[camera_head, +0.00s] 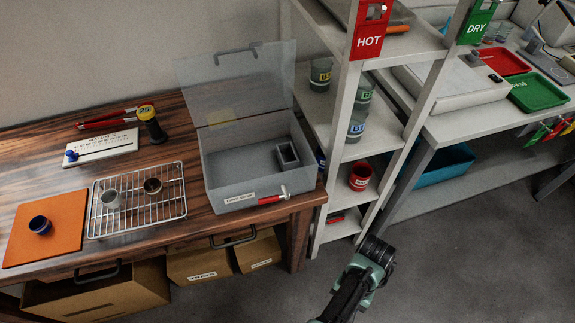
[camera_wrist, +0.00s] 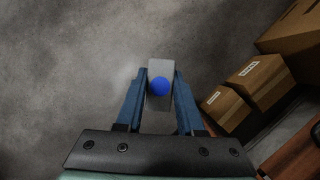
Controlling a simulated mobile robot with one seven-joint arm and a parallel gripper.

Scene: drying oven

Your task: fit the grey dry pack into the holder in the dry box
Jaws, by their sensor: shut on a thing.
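The dry box (camera_head: 243,188) is a grey see-through box on the wooden table, with its clear lid (camera_head: 240,85) standing open at the back. The holder (camera_head: 287,154) is a small dark rectangular frame inside it at the right wall, and looks empty. In the wrist view my gripper (camera_wrist: 160,88) has its two blue fingers shut on the grey dry pack (camera_wrist: 160,70), a small pale block with a blue dot facing the camera. It is held over the grey floor, clear of the table. The head view shows part of my arm low in the middle, but the dry pack cannot be made out there.
A wire rack (camera_head: 137,200) with cups and an orange mat (camera_head: 45,250) are left. Cardboard boxes (camera_head: 200,262) sit below the table.

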